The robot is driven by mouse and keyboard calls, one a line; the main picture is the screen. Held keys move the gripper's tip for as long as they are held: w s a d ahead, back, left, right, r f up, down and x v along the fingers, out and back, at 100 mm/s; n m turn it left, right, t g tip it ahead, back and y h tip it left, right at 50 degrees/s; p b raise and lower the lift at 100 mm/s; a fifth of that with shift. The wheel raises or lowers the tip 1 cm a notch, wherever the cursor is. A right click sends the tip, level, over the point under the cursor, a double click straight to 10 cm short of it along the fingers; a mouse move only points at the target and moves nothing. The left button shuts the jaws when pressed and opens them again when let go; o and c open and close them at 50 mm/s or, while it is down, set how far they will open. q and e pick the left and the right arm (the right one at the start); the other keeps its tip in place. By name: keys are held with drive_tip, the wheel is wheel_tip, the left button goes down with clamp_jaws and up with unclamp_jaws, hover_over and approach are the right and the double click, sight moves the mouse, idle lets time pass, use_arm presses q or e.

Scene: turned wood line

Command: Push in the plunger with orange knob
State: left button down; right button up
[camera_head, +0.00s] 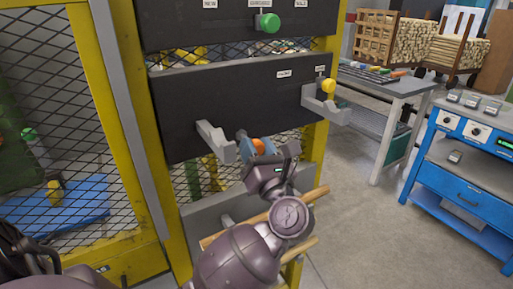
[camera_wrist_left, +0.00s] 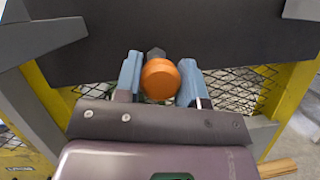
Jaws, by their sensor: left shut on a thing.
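The plunger's orange knob (camera_head: 259,147) shows at the lower edge of a dark panel (camera_head: 185,105). My left gripper (camera_head: 256,148) reaches up to it from below, with its blue-grey fingers around the knob. In the left wrist view the orange knob (camera_wrist_left: 160,79) sits between the two fingers (camera_wrist_left: 160,82), and the gripper is shut on it. A short dark stem shows behind the knob. The rest of the plunger is hidden. My right gripper is not in view.
Grey brackets (camera_head: 216,141) stick out of the panel on both sides of the knob. A yellow knob (camera_head: 328,86) and a green knob (camera_head: 267,23) are higher up. Yellow posts (camera_head: 98,85) and mesh frame the panel. A grey table (camera_head: 390,84) and blue cabinet (camera_head: 466,190) stand right, beyond open floor.

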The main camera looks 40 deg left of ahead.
use_arm(q)
drive_tip(key=shift+w+a, duration=0.1)
drive_tip(key=shift+a, duration=0.05)
drive_tip(key=a, duration=0.1)
drive_tip(key=w+a, duration=0.1)
drive_tip(key=shift+a, duration=0.3)
drive_tip(key=shift+r, duration=0.1)
drive_tip(key=c, duration=1.2)
unclamp_jaws()
drive_tip(key=o, duration=0.5)
drive_tip(key=shift+w+a, duration=0.1)
drive_tip(key=shift+a, duration=0.1)
drive_tip(key=shift+d, duration=0.1)
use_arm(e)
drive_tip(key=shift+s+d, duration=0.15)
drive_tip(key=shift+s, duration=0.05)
